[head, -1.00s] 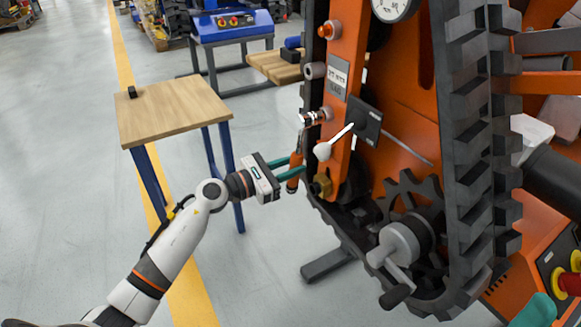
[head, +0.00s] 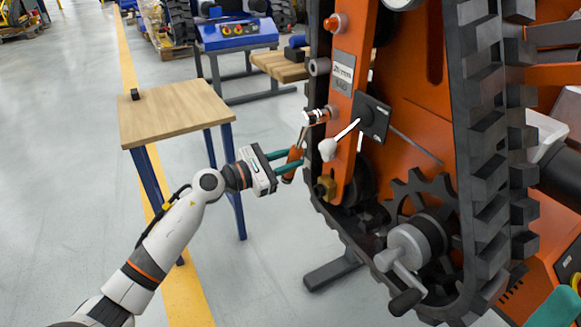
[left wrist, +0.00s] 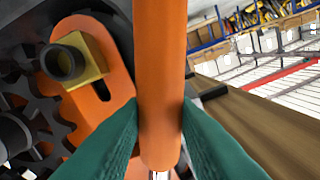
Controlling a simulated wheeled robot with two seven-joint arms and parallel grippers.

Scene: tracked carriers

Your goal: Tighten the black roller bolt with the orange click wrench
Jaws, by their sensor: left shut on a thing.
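The orange click wrench (head: 288,178) hangs tilted, its lower end out to the left of the orange carrier plate (head: 346,125). My left gripper (head: 291,163) is shut on its orange handle. The handle also fills the middle of the left wrist view (left wrist: 161,70), between the green fingers (left wrist: 160,128). The wrench's silver and black head (head: 314,117) is up at the plate's left edge, at a roller fitting. The black roller bolt is not clear behind the head, and I cannot tell how well they are seated. A teal tip (head: 560,309) at bottom right looks like my right gripper; its jaws are unclear.
A brass block (head: 325,188) sits low on the plate, close to the gripper. A white-knobbed lever (head: 328,149) sticks out right of the wrench. The black track (head: 478,150) and toothed sprocket (head: 415,205) stand right. A wooden table (head: 175,112) stands left.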

